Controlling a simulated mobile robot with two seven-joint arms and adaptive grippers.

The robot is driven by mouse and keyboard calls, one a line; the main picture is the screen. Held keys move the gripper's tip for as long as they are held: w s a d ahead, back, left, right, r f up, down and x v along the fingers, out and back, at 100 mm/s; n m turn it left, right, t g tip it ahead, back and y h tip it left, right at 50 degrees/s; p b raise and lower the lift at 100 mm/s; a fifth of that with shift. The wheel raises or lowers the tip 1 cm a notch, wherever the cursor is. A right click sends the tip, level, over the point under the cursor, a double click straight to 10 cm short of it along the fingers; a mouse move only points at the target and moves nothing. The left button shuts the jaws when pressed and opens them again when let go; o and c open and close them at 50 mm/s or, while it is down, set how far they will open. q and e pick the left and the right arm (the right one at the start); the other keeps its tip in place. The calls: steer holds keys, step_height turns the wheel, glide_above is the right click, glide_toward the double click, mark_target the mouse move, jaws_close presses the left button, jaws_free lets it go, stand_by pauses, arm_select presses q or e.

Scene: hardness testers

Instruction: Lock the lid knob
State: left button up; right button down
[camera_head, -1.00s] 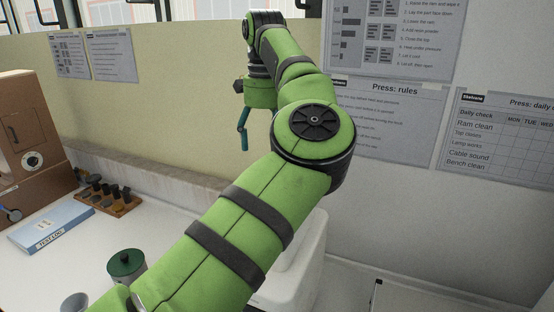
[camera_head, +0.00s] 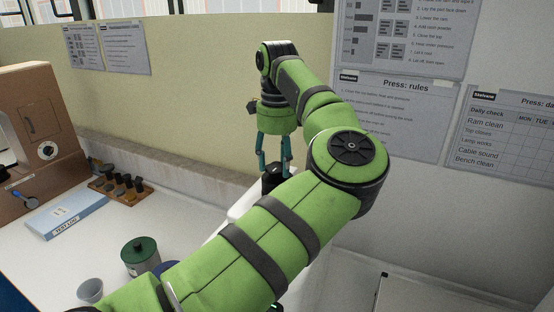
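My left gripper (camera_head: 274,168) points down with its two teal fingers spread apart. A black knob (camera_head: 272,182) stands right below and between the fingertips, on top of a white machine (camera_head: 240,207). I cannot tell whether the fingers touch the knob. My green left arm hides most of the machine and its lid.
On the white bench stand a green-lidded jar (camera_head: 140,256), a small grey cup (camera_head: 90,291), a blue-and-white box (camera_head: 66,214) and a rack of dark pieces (camera_head: 121,188). A brown tester (camera_head: 38,135) stands at the left. Walls with posters close off the back.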

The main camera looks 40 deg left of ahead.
arm_select(q)
steer(key=shift+a, duration=0.1)
steer(key=m+b, duration=0.2)
steer(key=shift+m, duration=0.4)
steer(key=m+b, duration=0.2)
steer(key=m, duration=0.3)
steer(key=m+b, duration=0.2)
steer(key=m, duration=0.3)
steer(key=shift+w+r+m, duration=0.1)
steer(key=shift+m, duration=0.3)
steer(key=m+b, duration=0.1)
steer(key=m, duration=0.3)
steer(key=shift+r, duration=0.1)
steer(key=shift+m, duration=0.3)
